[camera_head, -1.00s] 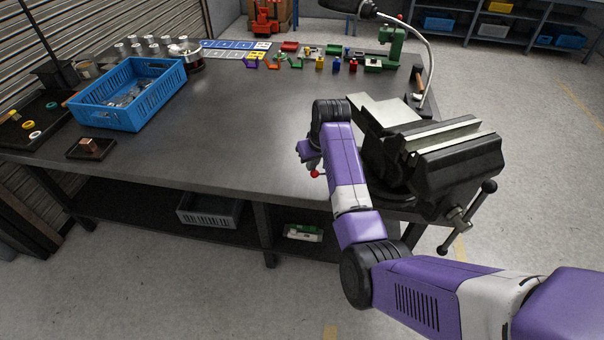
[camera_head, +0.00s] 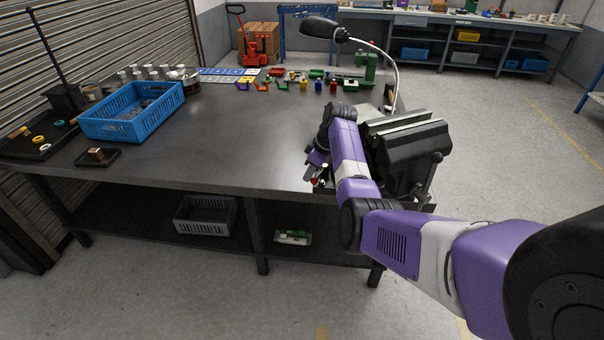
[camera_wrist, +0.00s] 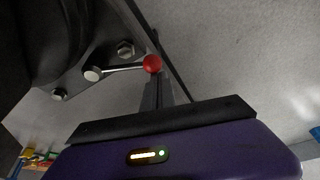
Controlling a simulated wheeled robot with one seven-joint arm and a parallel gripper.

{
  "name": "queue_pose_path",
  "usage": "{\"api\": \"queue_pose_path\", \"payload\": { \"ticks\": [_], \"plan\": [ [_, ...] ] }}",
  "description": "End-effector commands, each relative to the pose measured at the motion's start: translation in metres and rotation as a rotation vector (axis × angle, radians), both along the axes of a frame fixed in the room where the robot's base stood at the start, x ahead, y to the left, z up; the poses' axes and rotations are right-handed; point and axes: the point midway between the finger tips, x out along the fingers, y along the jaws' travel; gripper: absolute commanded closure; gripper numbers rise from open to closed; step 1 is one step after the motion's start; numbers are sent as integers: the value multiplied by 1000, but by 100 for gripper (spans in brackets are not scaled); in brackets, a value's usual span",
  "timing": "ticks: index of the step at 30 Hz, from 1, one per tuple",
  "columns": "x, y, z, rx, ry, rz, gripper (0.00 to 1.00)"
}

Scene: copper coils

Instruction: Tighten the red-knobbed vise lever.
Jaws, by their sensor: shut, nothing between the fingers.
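The black bench vise (camera_head: 408,155) with pale jaws stands on the near right corner of the metal workbench. In the wrist view the red knob (camera_wrist: 152,64) sits at the end of a thin metal lever, which runs left to a pivot on the dark vise base (camera_wrist: 110,45) between bolts. My gripper (camera_wrist: 156,80) is shut and empty, its fingertips right by the knob. Whether they touch it I cannot tell. In the head view my gripper (camera_head: 312,176) is low on the left of the vise, at the bench's front edge, partly hidden by my arm.
A blue crate (camera_head: 133,112) and a small dark tray (camera_head: 97,157) stand on the left of the workbench (camera_head: 225,135). Small coloured parts and a green press (camera_head: 366,68) are at the back. A lamp (camera_head: 320,27) arches behind the vise. The middle of the bench is clear.

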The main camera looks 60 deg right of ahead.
Motion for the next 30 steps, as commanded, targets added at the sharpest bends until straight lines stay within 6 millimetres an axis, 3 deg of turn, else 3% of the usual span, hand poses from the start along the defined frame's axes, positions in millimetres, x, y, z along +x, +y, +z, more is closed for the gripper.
{"api": "queue_pose_path", "payload": {
  "ticks": [30],
  "plan": [
    [-11,-1,0,-1,1,-3,100]
  ]
}}
